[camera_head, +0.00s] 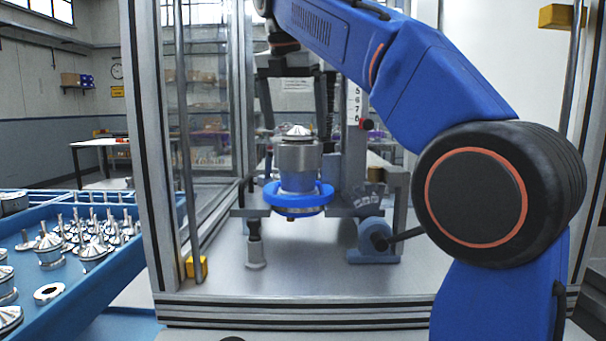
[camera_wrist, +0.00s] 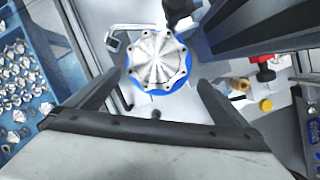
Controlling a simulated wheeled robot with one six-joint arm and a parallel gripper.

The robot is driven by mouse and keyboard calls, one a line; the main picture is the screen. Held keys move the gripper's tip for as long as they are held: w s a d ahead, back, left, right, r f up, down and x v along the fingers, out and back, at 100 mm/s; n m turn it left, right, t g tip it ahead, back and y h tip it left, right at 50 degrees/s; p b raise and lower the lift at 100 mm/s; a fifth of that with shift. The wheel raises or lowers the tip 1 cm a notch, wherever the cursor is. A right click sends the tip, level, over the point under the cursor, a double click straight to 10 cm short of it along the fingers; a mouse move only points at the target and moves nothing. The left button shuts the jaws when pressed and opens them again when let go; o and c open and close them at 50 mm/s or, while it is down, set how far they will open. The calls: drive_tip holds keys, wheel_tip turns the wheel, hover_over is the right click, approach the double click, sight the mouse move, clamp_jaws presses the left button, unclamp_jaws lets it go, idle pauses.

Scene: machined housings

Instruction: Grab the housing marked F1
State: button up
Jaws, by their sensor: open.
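A silver housing (camera_head: 298,157) stands upright in a blue ring (camera_head: 298,199) inside the machine enclosure. It has a cylindrical body and a conical top. In the wrist view, its round, scalloped top flange (camera_wrist: 158,60) with bolt holes shows from above, with blue around it. No F1 marking can be read on it. My gripper (camera_head: 295,128) is open, with its dark fingers pointing down on either side of the housing's top. In the wrist view, my gripper's fingertips (camera_wrist: 158,78) reach toward the flange's near edge, with nothing held between them.
A blue tray (camera_head: 115,268) with several metal parts stands at the left. Metal enclosure posts (camera_head: 148,150) rise beside it. A blue clamp-like unit (camera_head: 374,240) and a small grey post (camera_head: 255,250) stand near the housing. The front enclosure floor is bare.

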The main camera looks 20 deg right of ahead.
drive_tip(key=shift+w+d+r+n+t+h, duration=0.1)
drive_tip(key=shift+w+r+n+t+h, duration=0.2)
drive_tip(key=shift+w+r+n, duration=0.35)
drive_tip(key=shift+x, duration=6.1)
drive_tip(key=shift+d, duration=0.15)
drive_tip(key=shift+w+r, duration=0.1)
drive_tip(key=c, duration=1.6)
drive_tip(key=shift+r, duration=4.8)
drive_tip(key=shift+c, duration=0.2)
drive_tip(key=shift+r, duration=0.1)
